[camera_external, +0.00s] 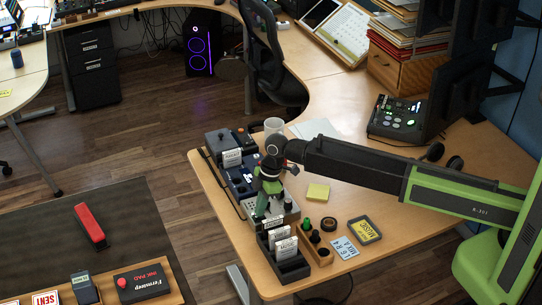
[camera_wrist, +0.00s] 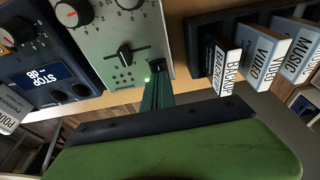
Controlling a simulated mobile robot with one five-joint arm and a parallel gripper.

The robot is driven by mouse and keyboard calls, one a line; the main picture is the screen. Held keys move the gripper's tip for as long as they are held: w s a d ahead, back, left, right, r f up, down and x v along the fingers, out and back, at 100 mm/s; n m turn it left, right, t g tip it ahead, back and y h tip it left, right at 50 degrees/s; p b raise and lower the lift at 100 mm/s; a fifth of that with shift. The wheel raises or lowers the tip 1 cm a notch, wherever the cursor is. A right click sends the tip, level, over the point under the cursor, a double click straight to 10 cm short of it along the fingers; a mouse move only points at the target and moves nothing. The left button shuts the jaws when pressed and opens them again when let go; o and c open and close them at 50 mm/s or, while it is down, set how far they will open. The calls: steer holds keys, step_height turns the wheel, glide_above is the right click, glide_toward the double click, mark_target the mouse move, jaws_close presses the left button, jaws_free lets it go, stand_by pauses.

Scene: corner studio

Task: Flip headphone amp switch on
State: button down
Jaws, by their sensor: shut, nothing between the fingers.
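The pale grey-green box, which looks like the headphone amp (camera_wrist: 107,38), has knobs with red marks, a black lever switch (camera_wrist: 125,54) and a grid of small holes. A small green light (camera_wrist: 147,79) glows near its lower right edge. In the external view the pale box (camera_external: 284,217) stands near the table's left edge, partly hidden by my arm. My gripper (camera_wrist: 157,80) is shut and empty, its green fingers at the box's lower right edge, to the right of and below the lever. From outside, my gripper (camera_external: 262,205) points down over the box. I cannot tell whether it touches.
A black rack (camera_wrist: 208,45) of labelled cards stands to the right. The table's left edge is close.

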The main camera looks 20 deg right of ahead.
steer(key=p+v, duration=0.1)
steer(key=v, duration=0.1)
steer(key=p+v, duration=0.1)
steer(key=p, duration=0.1)
steer(key=p+v, duration=0.2)
steer(key=shift+a+r, duration=0.2)
steer(key=shift+r, duration=0.2)
steer(key=d+r+p, duration=0.4)
steer(key=r+p, duration=0.3)
steer(key=shift+d, duration=0.2)
